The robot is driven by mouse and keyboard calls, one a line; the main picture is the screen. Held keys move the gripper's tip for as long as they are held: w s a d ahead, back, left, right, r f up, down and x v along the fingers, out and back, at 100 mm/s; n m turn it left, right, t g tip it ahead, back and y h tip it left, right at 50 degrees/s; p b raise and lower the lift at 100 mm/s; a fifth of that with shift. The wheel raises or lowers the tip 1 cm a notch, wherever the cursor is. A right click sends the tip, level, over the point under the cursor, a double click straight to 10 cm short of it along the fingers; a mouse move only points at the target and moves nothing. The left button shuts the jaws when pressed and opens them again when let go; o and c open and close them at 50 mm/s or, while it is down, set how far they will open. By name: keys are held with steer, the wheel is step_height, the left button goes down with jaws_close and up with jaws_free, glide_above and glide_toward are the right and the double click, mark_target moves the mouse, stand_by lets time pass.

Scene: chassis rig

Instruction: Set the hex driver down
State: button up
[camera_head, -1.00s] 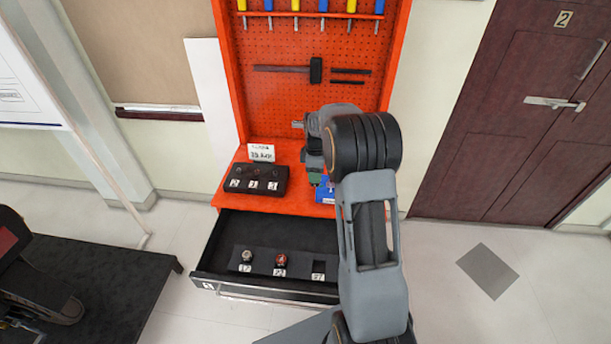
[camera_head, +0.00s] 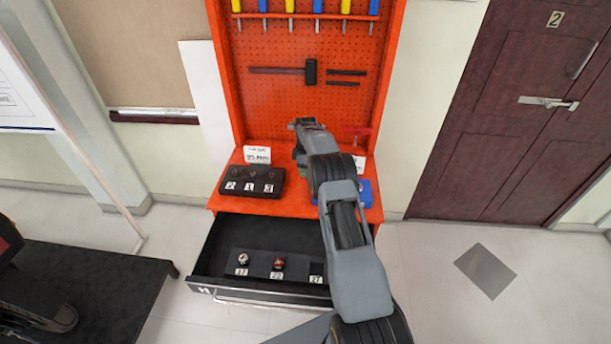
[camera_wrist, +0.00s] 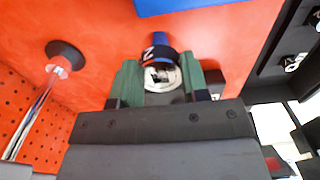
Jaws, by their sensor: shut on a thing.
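In the wrist view my gripper (camera_wrist: 158,85) has its two green fingers closed on a short round piece, which I take to be the hex driver (camera_wrist: 161,75). It has a silver end and a dark band with a white mark. A blue part shows just beyond it. Its lower end is hidden. My gripper is above the red bench top (camera_wrist: 95,25); whether the held piece touches it I cannot tell. In the head view my gripper (camera_head: 301,155) is between the numbered black block and the blue box, and my arm hides the held piece.
A red T-handled tool (camera_head: 357,131) stands at the back right; its shaft (camera_wrist: 40,110) rises from a dark round base. The black block (camera_head: 252,181) sits left, the blue box (camera_head: 366,192) right. The open drawer (camera_head: 225,277) holds sockets. Bench space around my gripper is limited.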

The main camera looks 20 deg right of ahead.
steer(key=shift+w+f, duration=0.25)
steer(key=shift+f, duration=0.15)
steer(key=shift+f+b, duration=0.75)
steer(key=shift+f, duration=0.7)
steer(key=shift+f, duration=0.15)
steer(key=o, duration=1)
